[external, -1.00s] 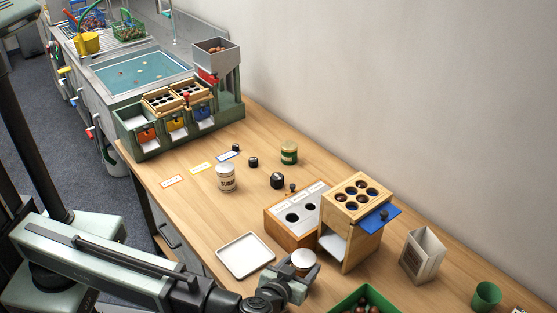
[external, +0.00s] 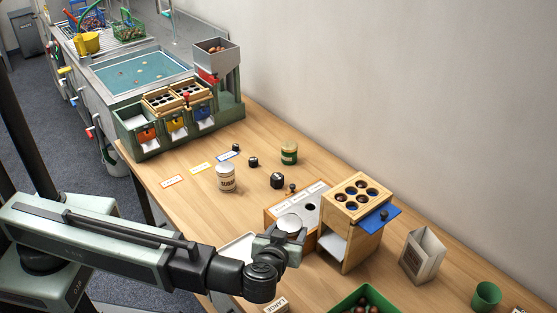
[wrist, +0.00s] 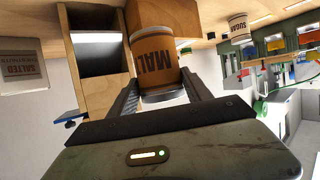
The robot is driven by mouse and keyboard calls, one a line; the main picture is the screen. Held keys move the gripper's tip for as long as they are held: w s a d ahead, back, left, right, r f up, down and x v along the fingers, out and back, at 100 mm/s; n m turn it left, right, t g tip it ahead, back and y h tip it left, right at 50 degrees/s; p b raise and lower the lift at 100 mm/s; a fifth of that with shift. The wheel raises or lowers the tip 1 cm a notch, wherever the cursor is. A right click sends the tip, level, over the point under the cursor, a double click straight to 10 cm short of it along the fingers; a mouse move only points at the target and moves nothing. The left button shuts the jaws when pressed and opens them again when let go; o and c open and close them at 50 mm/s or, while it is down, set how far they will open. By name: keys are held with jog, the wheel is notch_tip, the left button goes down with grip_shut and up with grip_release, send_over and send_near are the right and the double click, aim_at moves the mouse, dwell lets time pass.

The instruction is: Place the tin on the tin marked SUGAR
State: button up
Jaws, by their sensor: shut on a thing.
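My gripper (external: 284,237) is shut on a tin (external: 289,222) with a pale lid. The tin marked SUGAR (external: 226,178) is white with a dark-lettered label and stands upright on the table, further back and left of my gripper. It also shows in the wrist view (wrist: 238,27), top right, apart from the held tin. Nothing is seen on its lid.
A white tray (external: 236,248) is partly hidden by my arm. Coloured cards lie left.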

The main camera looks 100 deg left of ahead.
jog(key=s+a+r+n+g+h+p, duration=0.1)
jog(key=s+a+r+n+g+p, duration=0.15)
jog(key=s+a, duration=0.7)
jog(key=s+a+r+n+g+p, duration=0.2)
jog(key=s+a+n+g, duration=0.3)
jog(key=a, duration=0.7)
jog(key=s+a+r+n+g+h+p, duration=0.1)
jog(key=s+a+r+n+g+p, duration=0.15)
jog(key=s+a, duration=0.75)
jog(key=m+b, duration=0.1)
jog(key=b, duration=0.8)
send_over(227, 169)
notch_tip(227, 169, down, 8)
jog(key=shift+f, duration=0.2)
jog(key=shift+r, duration=0.25)
jog(key=shift+f, duration=0.25)
jog(key=o, duration=1.7)
jog(key=shift+r, duration=0.15)
